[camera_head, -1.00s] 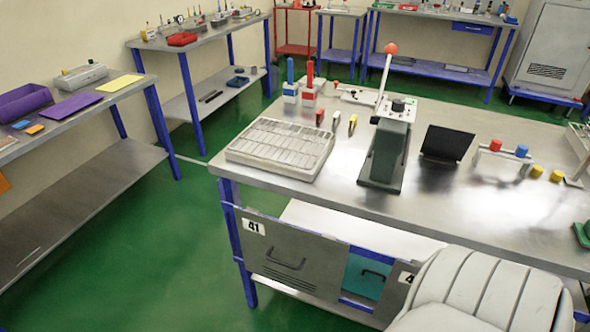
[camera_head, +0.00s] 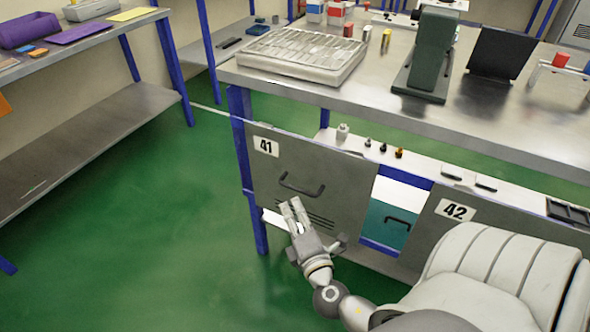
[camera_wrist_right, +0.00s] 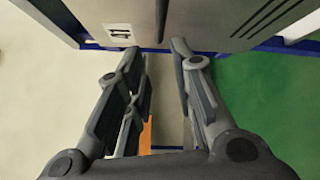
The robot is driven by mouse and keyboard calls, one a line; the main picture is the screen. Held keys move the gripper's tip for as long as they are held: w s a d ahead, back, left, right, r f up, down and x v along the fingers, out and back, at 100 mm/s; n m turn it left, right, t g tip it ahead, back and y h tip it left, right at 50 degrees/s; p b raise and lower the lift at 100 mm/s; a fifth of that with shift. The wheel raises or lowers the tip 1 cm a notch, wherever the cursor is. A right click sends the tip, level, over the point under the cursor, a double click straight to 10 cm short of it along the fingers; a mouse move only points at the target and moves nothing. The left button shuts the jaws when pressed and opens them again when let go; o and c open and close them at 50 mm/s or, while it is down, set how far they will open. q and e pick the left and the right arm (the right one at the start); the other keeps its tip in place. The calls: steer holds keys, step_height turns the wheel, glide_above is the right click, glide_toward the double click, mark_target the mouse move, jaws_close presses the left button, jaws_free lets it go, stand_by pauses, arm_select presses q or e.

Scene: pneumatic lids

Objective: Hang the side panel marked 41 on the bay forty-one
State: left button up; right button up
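The grey side panel marked 41 (camera_head: 345,185) is upright at the left front of the bench, below the tabletop. It has a white 41 label, a black bar handle (camera_head: 301,187) and vent slots. Its mounting edges are too small to judge. My right gripper (camera_head: 290,203) is in front of the panel, just below the handle. In the right wrist view the gripper (camera_wrist_right: 157,47) has its fingers apart with nothing held. There the panel (camera_wrist_right: 205,20) shows upside down, with the dark handle (camera_wrist_right: 160,20) just beyond the fingertips. Contact cannot be told. My left gripper is not in view.
The steel benchtop (camera_head: 300,90) overhangs the panel and holds a tray (camera_head: 300,55). A blue leg (camera_head: 243,150) stands at left. The green floor (camera_head: 130,220) is clear.

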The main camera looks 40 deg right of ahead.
mark_target(282, 182)
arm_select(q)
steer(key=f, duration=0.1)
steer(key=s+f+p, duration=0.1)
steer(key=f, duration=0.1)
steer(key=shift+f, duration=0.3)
arm_select(e)
steer(key=x, duration=1)
steer(key=shift+w+d, duration=0.15)
steer(key=shift+w, duration=0.1)
steer(key=shift+c, duration=0.5)
jaws_close()
